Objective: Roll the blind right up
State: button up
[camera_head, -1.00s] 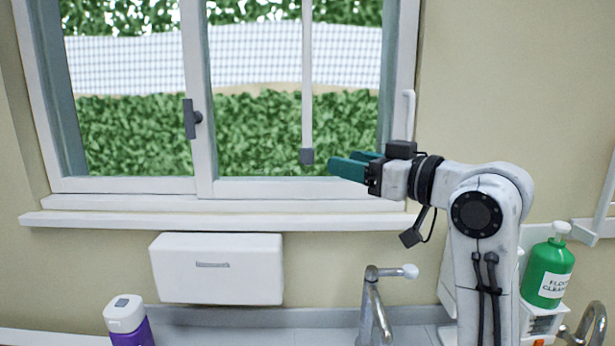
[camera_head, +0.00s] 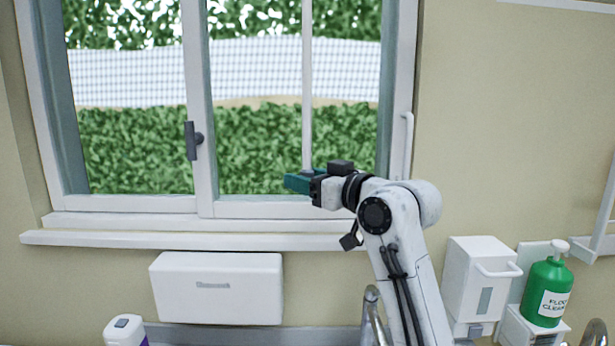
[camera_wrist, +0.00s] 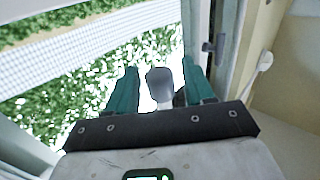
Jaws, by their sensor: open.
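The blind itself is not clearly seen in either view. A thin white pull (camera_head: 307,90) hangs in front of the right window pane. Its grey end knob (camera_wrist: 160,85) shows in the wrist view between my two teal fingers. In the head view the fingers mostly hide that knob. My gripper (camera_head: 298,182) is level near the bottom of the right pane, open, at the pull's lower end. In the wrist view my gripper (camera_wrist: 156,80) has a finger on each side of the knob, with gaps; I see no grip on it.
The window frame (camera_head: 203,110) has a dark handle (camera_head: 192,140) in the middle, and a white sill (camera_head: 160,240) runs below. A white dispenser (camera_head: 215,288) hangs under the sill. A green bottle (camera_head: 547,290) and a white wall dispenser (camera_head: 478,278) stand at the right.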

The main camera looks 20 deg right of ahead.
jog(key=shift+c, duration=0.4)
grip_shut()
